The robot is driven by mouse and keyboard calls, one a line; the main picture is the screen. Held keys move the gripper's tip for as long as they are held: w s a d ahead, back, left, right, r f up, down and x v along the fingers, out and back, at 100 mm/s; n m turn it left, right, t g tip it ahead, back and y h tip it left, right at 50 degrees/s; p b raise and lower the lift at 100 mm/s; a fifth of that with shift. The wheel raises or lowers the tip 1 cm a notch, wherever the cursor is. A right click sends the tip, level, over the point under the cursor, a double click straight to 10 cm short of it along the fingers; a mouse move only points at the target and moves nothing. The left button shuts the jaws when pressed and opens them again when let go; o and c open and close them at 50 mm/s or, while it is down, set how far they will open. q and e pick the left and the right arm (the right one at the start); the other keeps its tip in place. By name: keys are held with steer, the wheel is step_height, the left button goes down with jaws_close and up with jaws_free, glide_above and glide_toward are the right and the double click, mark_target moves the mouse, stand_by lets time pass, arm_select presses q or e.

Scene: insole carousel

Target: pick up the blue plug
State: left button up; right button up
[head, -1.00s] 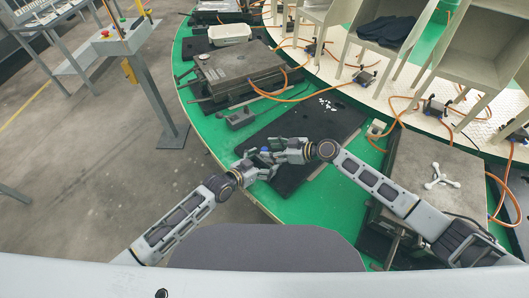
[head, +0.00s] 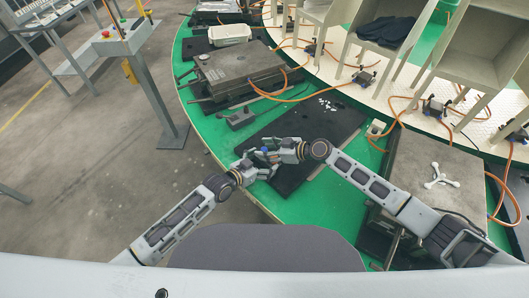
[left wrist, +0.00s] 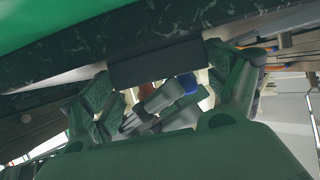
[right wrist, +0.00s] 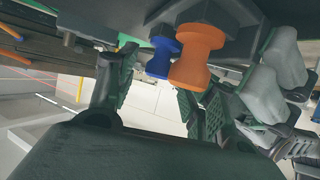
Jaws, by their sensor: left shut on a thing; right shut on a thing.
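The blue plug (right wrist: 163,52) is a spool shape beside an orange plug (right wrist: 197,55); both hang below a dark part at the top of the right wrist view. The blue plug also shows in the left wrist view (left wrist: 188,83), below a dark block (left wrist: 155,63) between my left fingers. In the head view a blue spot (head: 265,150) sits where the grippers meet. My left gripper (head: 251,166) is shut, seemingly on the dark block. My right gripper (head: 279,153) is shut close against it, on a thing that the fingers and plugs partly hide.
The grippers are over the edge of the green round table (head: 215,138), near a black mat (head: 330,115) with small white pieces. A grey tool (head: 237,118), a metal press plate (head: 235,68) and orange hoses lie beyond. A control post (head: 150,80) stands at left.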

arm_select(q)
steer(key=shift+s+d+r, duration=0.15)
steer(key=shift+s+d, duration=0.05)
steer(key=shift+d, duration=0.15)
arm_select(e)
steer(key=shift+d+f, duration=0.35)
steer(key=shift+f, duration=0.3)
jaws_close()
steer(key=shift+r, duration=0.1)
arm_select(q)
steer(key=shift+o, duration=0.2)
steer(key=shift+w+a, duration=0.25)
arm_select(e)
step_height(320, 180, up, 11)
steer(key=shift+w+a+f, duration=0.15)
steer(key=shift+w+f, duration=0.05)
arm_select(q)
steer(key=o, duration=0.8)
steer(key=shift+s+a, duration=0.1)
